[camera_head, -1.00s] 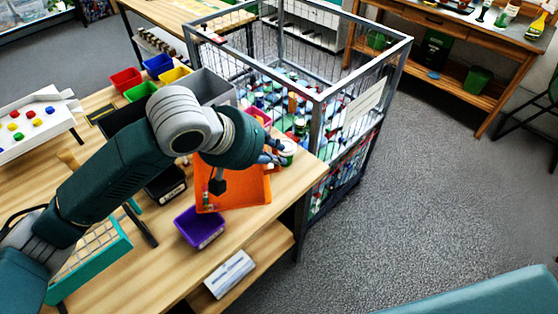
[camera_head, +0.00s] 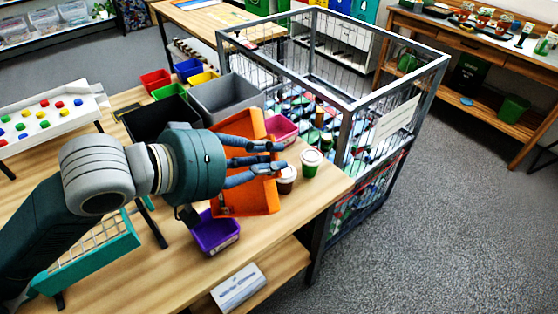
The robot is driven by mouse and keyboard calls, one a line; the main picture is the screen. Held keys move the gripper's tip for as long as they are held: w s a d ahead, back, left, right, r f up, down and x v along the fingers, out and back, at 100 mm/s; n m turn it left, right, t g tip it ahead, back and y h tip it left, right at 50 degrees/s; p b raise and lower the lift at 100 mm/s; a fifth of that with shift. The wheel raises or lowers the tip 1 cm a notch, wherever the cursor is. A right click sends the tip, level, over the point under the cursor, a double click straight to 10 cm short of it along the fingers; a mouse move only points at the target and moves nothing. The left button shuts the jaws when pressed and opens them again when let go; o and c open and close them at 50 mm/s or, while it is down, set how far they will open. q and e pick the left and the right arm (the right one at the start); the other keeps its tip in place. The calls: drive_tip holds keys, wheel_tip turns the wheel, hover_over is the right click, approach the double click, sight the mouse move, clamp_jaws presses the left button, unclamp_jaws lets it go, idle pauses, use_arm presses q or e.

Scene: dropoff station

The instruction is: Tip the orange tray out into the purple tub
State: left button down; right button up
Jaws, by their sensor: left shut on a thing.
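The orange tray (camera_head: 250,201) is steeply tilted above the wooden table, with its lower edge near the purple tub. My left gripper (camera_head: 272,158) is shut on the orange tray at its right side. The purple tub (camera_head: 217,236) stands on the table just below and left of the tray, partly covered by my arm and the tray. I cannot tell what is inside the tub or the tray. My right gripper is not in view.
Two lidded cups, one green (camera_head: 310,164) and one dark red (camera_head: 286,180), stand right of the tray. A pink tub (camera_head: 281,129) and a grey bin (camera_head: 222,100) stand behind. A wire cage (camera_head: 352,104) of cans adjoins the table. A teal rack (camera_head: 92,256) is at left.

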use_arm(q)
drive_tip(key=shift+s+a+r+b, duration=0.15)
drive_tip(key=shift+s+a+b, duration=0.2)
drive_tip(key=shift+a+b, duration=0.15)
drive_tip(key=shift+s+a+r+t+h, duration=0.25)
drive_tip(key=shift+a+r+t+h, duration=0.05)
drive_tip(key=shift+r+h, duration=0.1)
